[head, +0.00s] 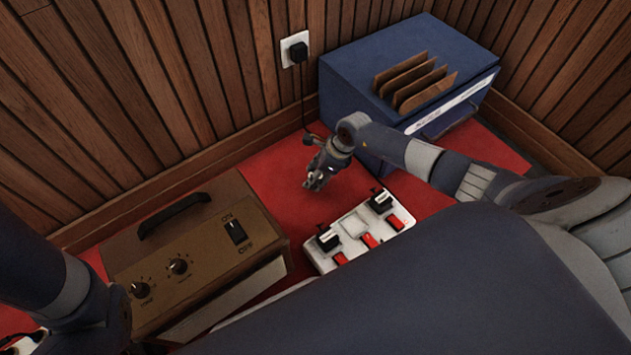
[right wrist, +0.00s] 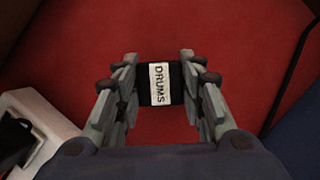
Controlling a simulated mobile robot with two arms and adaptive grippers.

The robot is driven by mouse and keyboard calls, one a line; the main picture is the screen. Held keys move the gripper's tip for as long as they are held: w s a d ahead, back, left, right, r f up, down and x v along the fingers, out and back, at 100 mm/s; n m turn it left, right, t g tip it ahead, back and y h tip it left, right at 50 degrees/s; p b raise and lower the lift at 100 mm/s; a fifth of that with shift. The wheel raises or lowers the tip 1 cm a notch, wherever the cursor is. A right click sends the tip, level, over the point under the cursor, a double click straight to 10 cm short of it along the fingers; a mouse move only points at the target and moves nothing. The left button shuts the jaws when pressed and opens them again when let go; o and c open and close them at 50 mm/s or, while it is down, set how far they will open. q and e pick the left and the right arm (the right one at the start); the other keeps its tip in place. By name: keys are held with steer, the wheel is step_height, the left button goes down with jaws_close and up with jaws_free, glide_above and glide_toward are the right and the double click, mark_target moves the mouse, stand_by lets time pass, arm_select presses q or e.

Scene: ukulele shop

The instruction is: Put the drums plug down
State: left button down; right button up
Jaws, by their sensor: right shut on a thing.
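The drums plug (right wrist: 160,84) is black with a white label reading DRUMS. My right gripper (right wrist: 160,88) is shut on it, with a finger on each side, above the red surface. In the head view my right gripper (head: 316,182) hangs just behind the white power strip (head: 336,262), apart from it. The strip has red switches and holds two black plugs, one at its left end (head: 327,240) and one at its right end (head: 380,201). Its middle socket (head: 354,225) looks empty. My left arm shows at the lower left, but its fingers cannot be made out.
A brown amplifier (head: 190,250) with knobs and an ON/OFF switch stands left of the strip. A blue box (head: 350,75) with wooden dividers stands behind. A wall outlet (head: 290,40) holds a black plug with a hanging cord. The red surface (head: 275,175) behind the strip is clear.

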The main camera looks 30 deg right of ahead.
step_height(320, 180, down, 2)
steer(key=shift+f+b, duration=0.1)
steer(key=shift+b, duration=0.25)
steer(key=shift+c, duration=0.3)
steer(key=o, duration=0.9)
